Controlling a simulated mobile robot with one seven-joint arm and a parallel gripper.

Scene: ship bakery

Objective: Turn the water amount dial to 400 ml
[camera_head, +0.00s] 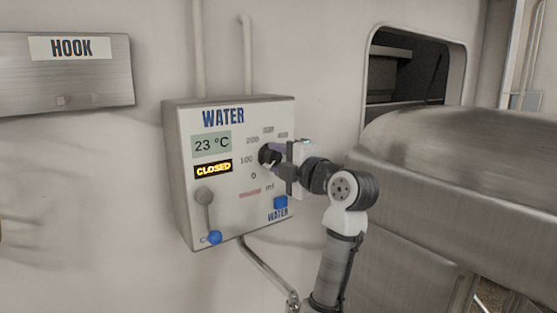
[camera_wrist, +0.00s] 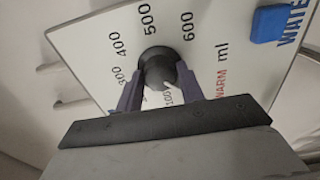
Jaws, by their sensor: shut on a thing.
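The water amount dial (camera_head: 266,154) is a dark round knob on the front of the grey water box. In the head view, labels 0, 100, 200, 300 and 400 run around it. My gripper (camera_head: 280,155) is shut on the dial, one finger on each side. In the wrist view the dial (camera_wrist: 157,66) sits between the fingertips of my gripper (camera_wrist: 158,82), with labels 300, 400, 500 and 600 around it. A small pale mark shows on the knob's lower side, near a partly hidden 100. I cannot tell the exact setting.
The water box (camera_head: 183,170) has a 23 °C display (camera_head: 211,145), a CLOSED sign (camera_head: 213,169), a lever with a blue end (camera_head: 214,237) and a blue WATER button (camera_head: 280,202). A metal hook panel (camera_head: 100,85) hangs left. A large metal machine (camera_head: 470,150) stands right.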

